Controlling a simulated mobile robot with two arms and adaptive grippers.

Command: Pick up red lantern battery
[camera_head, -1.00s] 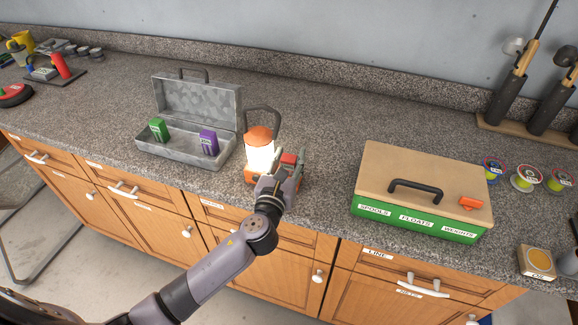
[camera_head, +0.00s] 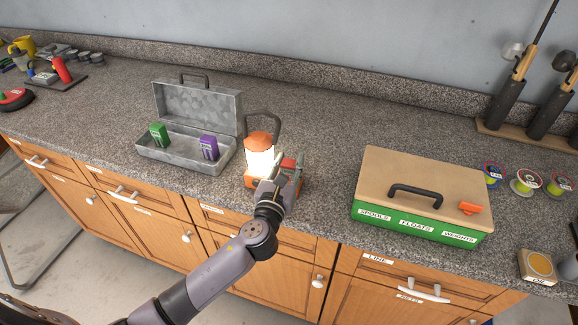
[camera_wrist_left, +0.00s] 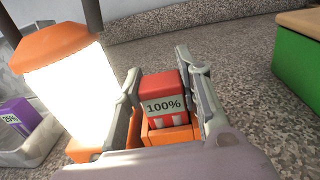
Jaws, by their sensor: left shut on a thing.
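The red lantern battery (camera_wrist_left: 161,96) with a "100%" label sits upright at the orange base of the lit lantern (camera_head: 259,152), its lower end in an orange holder. It shows in the head view (camera_head: 289,162) only in part, behind my fingers. My left gripper (camera_wrist_left: 166,98) has one finger on each side of the battery and is shut on it; the gripper also shows in the head view (camera_head: 284,181). The lantern (camera_wrist_left: 75,85) glows white just left of the battery. My right gripper is not in view.
An open grey metal box (camera_head: 186,158) holds a green battery (camera_head: 158,135) and a purple battery (camera_head: 209,147), left of the lantern. A green tackle box (camera_head: 420,200) stands to the right. Bare counter lies between lantern and tackle box.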

